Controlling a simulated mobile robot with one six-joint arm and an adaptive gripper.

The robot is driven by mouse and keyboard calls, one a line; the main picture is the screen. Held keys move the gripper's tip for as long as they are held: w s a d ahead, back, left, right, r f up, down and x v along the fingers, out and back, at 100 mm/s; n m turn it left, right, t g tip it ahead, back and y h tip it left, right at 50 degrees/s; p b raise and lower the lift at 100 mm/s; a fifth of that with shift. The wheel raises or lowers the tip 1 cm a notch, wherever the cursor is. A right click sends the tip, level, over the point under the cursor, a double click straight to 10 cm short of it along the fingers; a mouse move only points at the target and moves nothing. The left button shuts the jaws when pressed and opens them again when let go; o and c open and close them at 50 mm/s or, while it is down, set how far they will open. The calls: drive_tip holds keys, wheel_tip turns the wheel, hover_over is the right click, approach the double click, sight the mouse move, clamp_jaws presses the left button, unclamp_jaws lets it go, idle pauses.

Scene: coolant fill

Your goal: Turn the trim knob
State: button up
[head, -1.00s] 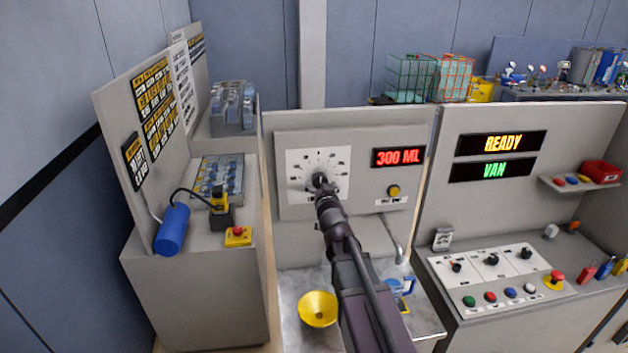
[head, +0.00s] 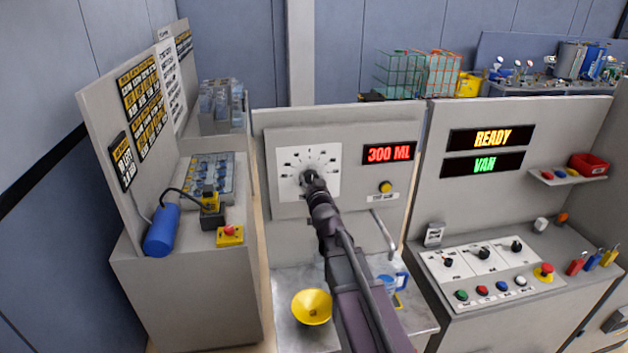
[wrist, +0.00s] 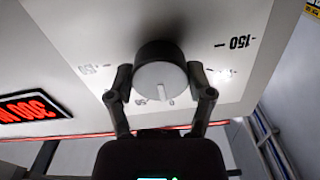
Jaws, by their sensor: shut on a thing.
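The trim knob (wrist: 160,78) is a dark round knob with a pale face, on a white dial plate (head: 325,158) with printed marks. My gripper (wrist: 160,92) is shut on the knob, one finger on each side of it in the wrist view. In the head view my gripper (head: 310,176) reaches the dial and hides most of the knob. A red display (head: 389,153) beside the dial reads 300 ML. A mark reading -150 shows right of the knob in the wrist view.
A yellow button (head: 385,186) sits below the display. A yellow funnel (head: 312,307) and a blue-handled jug (head: 392,283) stand on the metal shelf below, the jug partly behind my arm. A control desk (head: 490,315) is at right, a grey cabinet (head: 190,300) at left.

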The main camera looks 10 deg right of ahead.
drive_tip(key=shift+d+f, duration=0.1)
drive_tip(key=shift+f, duration=0.05)
drive_tip(key=shift+n, duration=2.9)
drive_tip(key=o, duration=1.1)
drive_tip(key=shift+w+a, duration=0.1)
drive_tip(key=shift+a, duration=0.1)
